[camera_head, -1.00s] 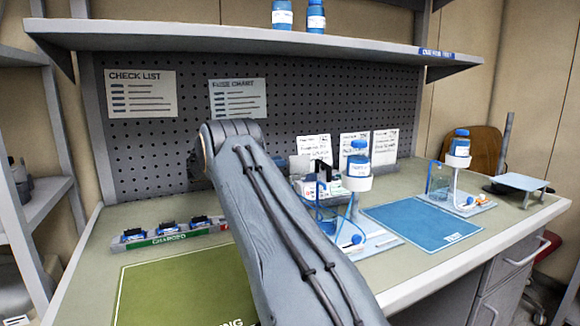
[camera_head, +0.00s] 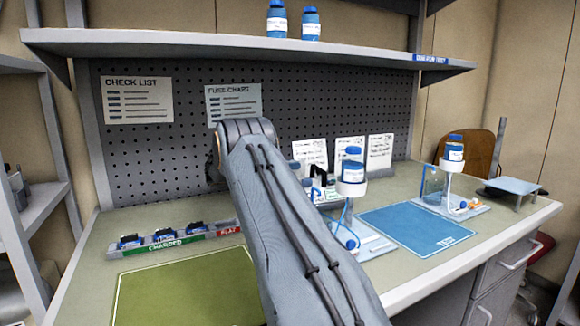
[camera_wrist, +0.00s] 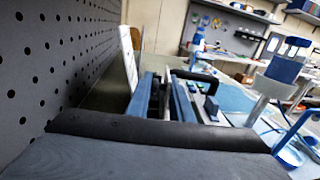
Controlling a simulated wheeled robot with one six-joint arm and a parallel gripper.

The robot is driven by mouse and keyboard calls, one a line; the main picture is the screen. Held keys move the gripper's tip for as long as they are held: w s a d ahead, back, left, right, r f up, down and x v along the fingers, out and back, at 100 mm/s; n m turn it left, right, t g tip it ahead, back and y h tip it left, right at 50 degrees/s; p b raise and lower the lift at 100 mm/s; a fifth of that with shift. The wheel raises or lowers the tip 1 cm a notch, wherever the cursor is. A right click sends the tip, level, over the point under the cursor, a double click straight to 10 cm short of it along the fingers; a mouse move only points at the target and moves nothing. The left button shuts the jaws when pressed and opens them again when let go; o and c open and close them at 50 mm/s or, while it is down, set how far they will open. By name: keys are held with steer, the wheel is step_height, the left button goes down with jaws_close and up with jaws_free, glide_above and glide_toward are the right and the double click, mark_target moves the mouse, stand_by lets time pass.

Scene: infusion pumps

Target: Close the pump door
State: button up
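The nearer pump stands on a white base plate (camera_head: 375,246), with a blue-capped bottle (camera_head: 352,165) in a white ring holder on top. My arm covers its left side, so its door is mostly hidden; a thin blue edge (camera_head: 346,213) shows. In the wrist view, a blue bottle and white holder (camera_wrist: 268,86) and a blue curved frame (camera_wrist: 296,130) stand at the right. The farther pump has a clear blue door panel (camera_head: 433,182) standing upright on its left.
A blue mat (camera_head: 418,229) lies between the pumps. A green mat (camera_head: 190,285) and a tray marked charged and flat (camera_head: 185,241) are at left. A perforated backboard (camera_wrist: 40,60) is close on the wrist view's left. Things with a black handle (camera_wrist: 196,77) stand ahead.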

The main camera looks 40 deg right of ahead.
jaws_close()
steer(key=shift+d, duration=0.2)
steer(key=shift+a, duration=0.15)
